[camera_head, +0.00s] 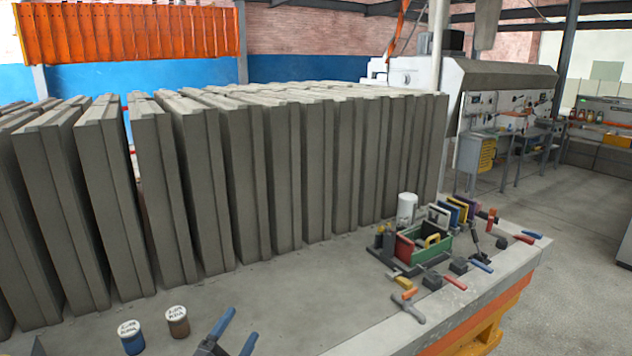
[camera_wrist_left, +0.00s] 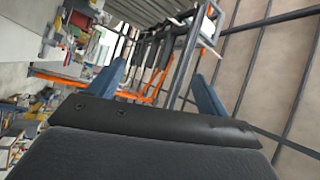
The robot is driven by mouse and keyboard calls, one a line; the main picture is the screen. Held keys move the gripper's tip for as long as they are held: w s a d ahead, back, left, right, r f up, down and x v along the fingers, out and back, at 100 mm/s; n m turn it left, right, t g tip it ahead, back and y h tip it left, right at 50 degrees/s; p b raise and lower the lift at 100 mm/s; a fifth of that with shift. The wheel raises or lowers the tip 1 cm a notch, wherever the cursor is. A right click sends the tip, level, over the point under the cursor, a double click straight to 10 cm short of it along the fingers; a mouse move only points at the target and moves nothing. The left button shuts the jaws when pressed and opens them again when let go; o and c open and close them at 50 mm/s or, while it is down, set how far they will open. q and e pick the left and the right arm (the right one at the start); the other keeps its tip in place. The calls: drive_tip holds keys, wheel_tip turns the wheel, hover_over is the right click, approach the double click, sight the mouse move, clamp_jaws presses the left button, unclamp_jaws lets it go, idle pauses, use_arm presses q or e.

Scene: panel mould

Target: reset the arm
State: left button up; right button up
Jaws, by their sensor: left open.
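My left gripper (camera_head: 244,324) shows at the bottom edge of the head view, with two blue fingers spread apart and nothing between them. It also shows in the left wrist view (camera_wrist_left: 158,70), where its fingers stand apart and empty. In the head view it is over the front part of the grey table (camera_head: 290,300), right of two small jars. My right gripper is in neither view.
Tall grey panels (camera_head: 205,190) stand in a row behind. A blue jar (camera_head: 132,340) and a brown jar (camera_head: 178,323) are near the gripper. A green toolbox (camera_head: 432,253), white cylinder (camera_head: 406,208) and several loose tools lie at right. The table's middle front is clear.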

use_arm(q)
drive_tip(key=s+a+f+n+g+y, duration=0.4)
drive_tip(key=s+f+n+y, duration=0.1)
drive_tip(key=s+f+n, duration=0.15)
drive_tip(key=s+a+f+n+g+y, duration=0.3)
drive_tip(key=s+f+n+y, duration=0.25)
drive_tip(key=f+n, duration=0.25)
drive_tip(key=s+d+f+n+g+h, duration=0.15)
drive_tip(key=s+f+g, duration=0.3)
drive_tip(key=s, duration=0.55)
drive_tip(key=s+d+f+g+h, duration=0.1)
drive_tip(key=s+d+f+g, duration=0.15)
drive_tip(key=s+g, duration=0.45)
wheel_tip(320, 180, down, 24)
drive_tip(key=t+b, duration=0.1)
drive_tip(key=t, duration=0.1)
drive_tip(key=s+f+b, duration=0.1)
drive_tip(key=s+f, duration=0.3)
drive_tip(key=f, duration=1)
drive_tip(key=s+f+g+b, duration=0.1)
drive_tip(key=s+f, duration=0.3)
drive_tip(key=f, duration=1)
drive_tip(key=shift+d, duration=0.4)
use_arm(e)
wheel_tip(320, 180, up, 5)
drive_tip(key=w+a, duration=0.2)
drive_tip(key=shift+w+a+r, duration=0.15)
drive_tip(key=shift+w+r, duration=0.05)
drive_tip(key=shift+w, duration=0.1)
